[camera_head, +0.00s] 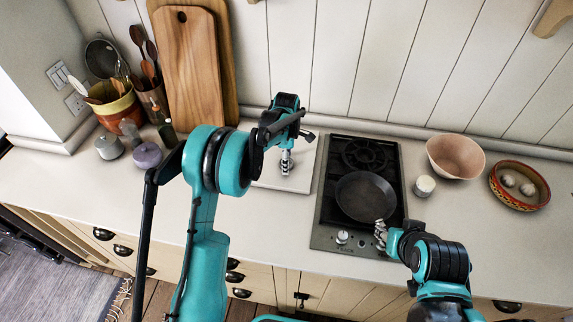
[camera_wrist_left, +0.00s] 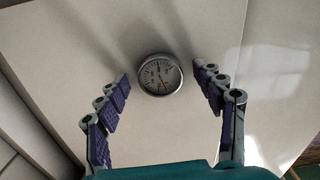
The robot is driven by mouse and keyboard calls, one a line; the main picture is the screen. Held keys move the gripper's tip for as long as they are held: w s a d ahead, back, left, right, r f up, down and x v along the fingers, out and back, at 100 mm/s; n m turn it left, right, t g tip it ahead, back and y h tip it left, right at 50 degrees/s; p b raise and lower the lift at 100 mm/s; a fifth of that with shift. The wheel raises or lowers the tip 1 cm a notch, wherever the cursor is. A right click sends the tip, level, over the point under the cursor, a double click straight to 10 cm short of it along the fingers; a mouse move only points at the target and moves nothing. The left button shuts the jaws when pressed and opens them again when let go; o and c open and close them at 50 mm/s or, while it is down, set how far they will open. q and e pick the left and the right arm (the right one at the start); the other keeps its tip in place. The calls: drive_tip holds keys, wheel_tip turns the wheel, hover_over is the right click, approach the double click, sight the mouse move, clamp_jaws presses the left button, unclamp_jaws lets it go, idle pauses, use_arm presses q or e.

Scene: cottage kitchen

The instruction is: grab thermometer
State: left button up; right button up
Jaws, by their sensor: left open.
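A small round thermometer (camera_wrist_left: 160,75) with a metal rim and pale dial shows in the left wrist view. It lies on a pale board (camera_wrist_left: 120,25), between and just beyond the fingertips of my left gripper (camera_wrist_left: 161,84). The fingers are spread apart on both sides and do not touch it. In the head view my left gripper (camera_head: 286,163) is over the pale board (camera_head: 296,180) left of the stove, and the thermometer cannot be made out there. My right gripper (camera_head: 381,236) is near the stove's front right corner; its finger opening is too small to tell.
A black pan (camera_head: 365,196) sits on the stove (camera_head: 331,208). A white jar (camera_head: 424,186), a pink bowl (camera_head: 455,157) and a patterned dish (camera_head: 519,186) stand to the right. Cutting boards (camera_head: 188,70) and utensil pots (camera_head: 118,108) are at the back left.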

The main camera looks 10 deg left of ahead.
use_arm(q)
drive_tip(key=c, duration=1.3)
drive_tip(key=shift+o, duration=0.2)
drive_tip(key=shift+r, duration=0.1)
